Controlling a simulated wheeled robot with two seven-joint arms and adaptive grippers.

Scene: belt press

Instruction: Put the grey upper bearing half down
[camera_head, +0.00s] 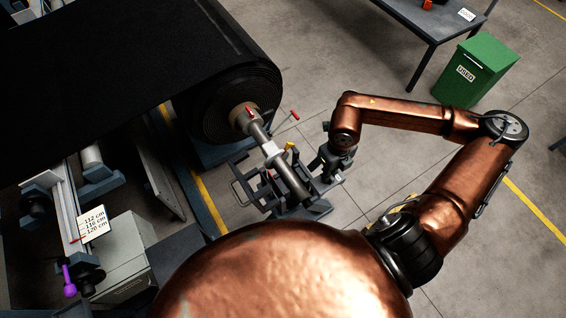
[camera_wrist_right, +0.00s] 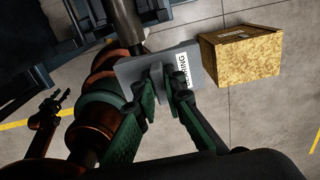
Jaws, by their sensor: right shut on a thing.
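My right gripper (camera_wrist_right: 160,85) is shut on the grey upper bearing half (camera_wrist_right: 138,70) in the right wrist view. The bearing half looks like a grey block with a white label reading partly "...RING". The fingers cover part of it. In the head view my right gripper (camera_head: 332,160) is beside the stand at the roll's shaft end, to the right of the shaft (camera_head: 282,168). The bearing half cannot be made out clearly there. My left gripper does not show in the head view. In the right wrist view a small dark pronged end (camera_wrist_right: 48,112) on a copper arm may be it.
A large black belt roll (camera_head: 225,105) lies left of the stand (camera_head: 310,205). A golden-brown box (camera_wrist_right: 240,52) lies on the floor beyond the held part. A green bin (camera_head: 475,72) labelled "USED" and a grey table (camera_head: 430,18) stand at the upper right. Floor between is clear.

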